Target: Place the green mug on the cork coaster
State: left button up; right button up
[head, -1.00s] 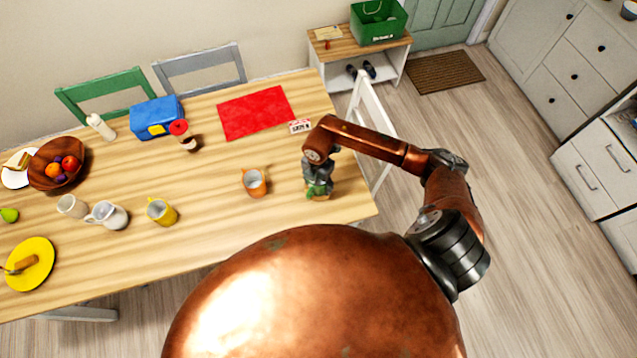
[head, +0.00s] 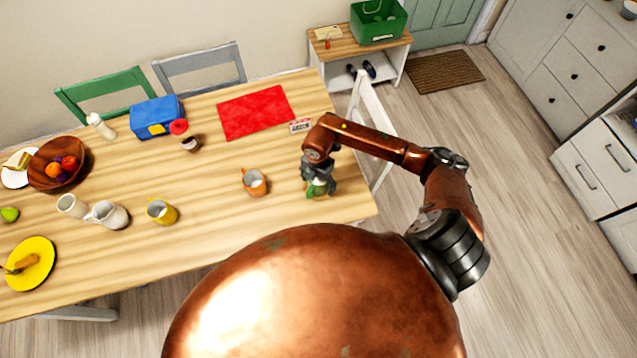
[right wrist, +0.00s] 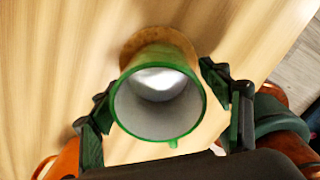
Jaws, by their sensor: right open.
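The green mug (right wrist: 203,92) has a pale grey inside and its open mouth faces the camera in the right wrist view. The round cork coaster (right wrist: 138,40) shows just beyond the mug, whose base appears to be on it; the mug hides the rest. My right gripper (right wrist: 160,100) is open, with one finger on each side of the mug. In the head view the right gripper (head: 319,176) is over the green mug (head: 319,187) near the table's right end. My left gripper is not in view.
An orange mug (head: 254,183) stands left of the gripper. A yellow mug (head: 161,212), white mugs and a yellow plate (head: 44,250) are farther left. A red mat (head: 256,111) and a small sign (head: 300,126) lie behind. A white chair (head: 372,110) stands beyond the right edge.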

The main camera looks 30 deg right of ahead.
notch_tip(320, 180, up, 12)
jog(key=shift+f, duration=0.2)
dwell(0.6)
